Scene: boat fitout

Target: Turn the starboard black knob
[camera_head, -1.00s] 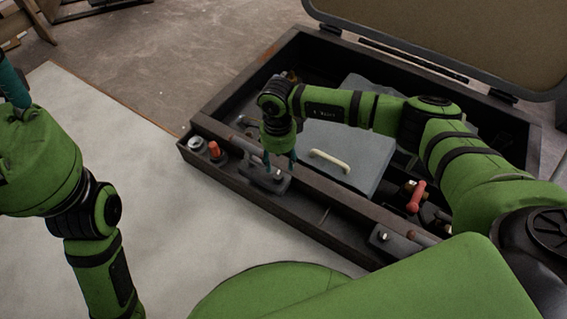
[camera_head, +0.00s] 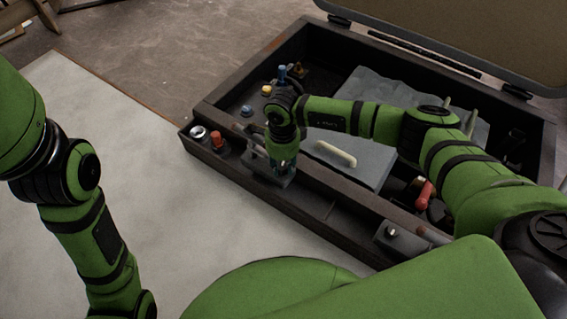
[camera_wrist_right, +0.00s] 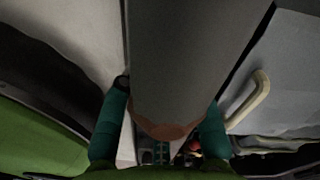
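My right gripper (camera_head: 281,165) points down over a small grey plate (camera_head: 262,171) on the front ledge of the dark open box (camera_head: 330,208). Its teal fingers hide much of the plate. I cannot make out the starboard black knob for certain; any knob on that plate is hidden behind the gripper. In the right wrist view the two teal fingers (camera_wrist_right: 163,135) stand apart, with a wide grey form with a brown rounded end (camera_wrist_right: 190,60) between them. I cannot tell whether they touch anything. My left gripper is out of view.
A red knob (camera_head: 217,139) and a silver knob (camera_head: 198,132) stand on the ledge left of my gripper. A grey hatch with a cream handle (camera_head: 335,154) lies right of it. A red lever (camera_head: 424,195) is further right. The pale floor panel (camera_head: 110,130) is clear.

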